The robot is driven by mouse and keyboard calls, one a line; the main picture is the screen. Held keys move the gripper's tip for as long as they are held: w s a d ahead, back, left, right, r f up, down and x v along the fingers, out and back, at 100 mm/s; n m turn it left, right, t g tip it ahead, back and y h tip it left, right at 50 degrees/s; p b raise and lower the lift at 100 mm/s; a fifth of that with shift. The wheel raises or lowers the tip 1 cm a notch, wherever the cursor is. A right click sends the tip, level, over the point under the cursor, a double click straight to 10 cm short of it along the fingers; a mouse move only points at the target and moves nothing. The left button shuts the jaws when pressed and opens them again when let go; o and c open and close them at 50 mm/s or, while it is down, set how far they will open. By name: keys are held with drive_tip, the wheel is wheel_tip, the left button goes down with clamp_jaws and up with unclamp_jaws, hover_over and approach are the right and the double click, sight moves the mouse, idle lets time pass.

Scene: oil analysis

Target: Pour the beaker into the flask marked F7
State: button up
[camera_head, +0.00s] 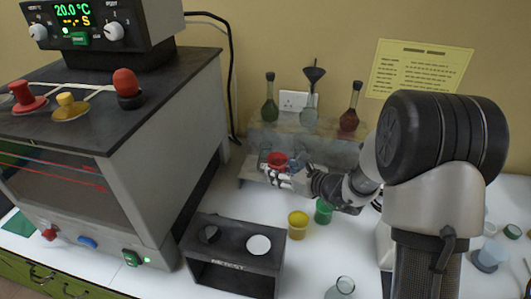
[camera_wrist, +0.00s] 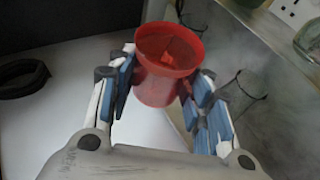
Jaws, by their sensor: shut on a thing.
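My gripper (camera_head: 279,174) is shut on a red beaker (camera_head: 276,159) and holds it in front of the grey shelf. In the wrist view the beaker (camera_wrist: 168,66) sits upright or nearly so between the two blue-padded fingers of my gripper (camera_wrist: 162,90); something red shows inside it. On the shelf stand a green flask (camera_head: 270,108), a clear flask (camera_head: 309,115) with a dark funnel (camera_head: 313,76) in its neck, and a reddish-brown flask (camera_head: 349,118). The beaker is below and apart from them. I cannot read an F7 mark on any flask.
A large machine (camera_head: 110,130) fills the left side. A dark rack (camera_head: 235,262) stands at the front. A yellow beaker (camera_head: 298,225) and a green beaker (camera_head: 323,212) stand near my arm. A small flask (camera_head: 342,287) is at the front edge. White table shows between them.

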drive_tip(key=w+a+m+t+h+b, duration=0.1)
drive_tip(key=a+b, duration=0.3)
drive_tip(key=a, duration=0.7)
drive_tip(key=shift+w+a+f+m, duration=0.25)
drive_tip(key=shift+w+f+m, duration=0.05)
drive_tip(key=shift+w, duration=0.6)
drive_tip(key=shift+d+r, duration=0.1)
drive_tip(key=w+d+r+m+g+y+p, duration=0.3)
drive_tip(key=r+m+p, duration=0.3)
drive_tip(key=p, duration=1.4)
drive_tip(key=shift+w+d+r+m+g+y+p, duration=0.35)
drive_tip(key=shift+d+m+y, duration=0.3)
drive_tip(key=shift+m, duration=0.25)
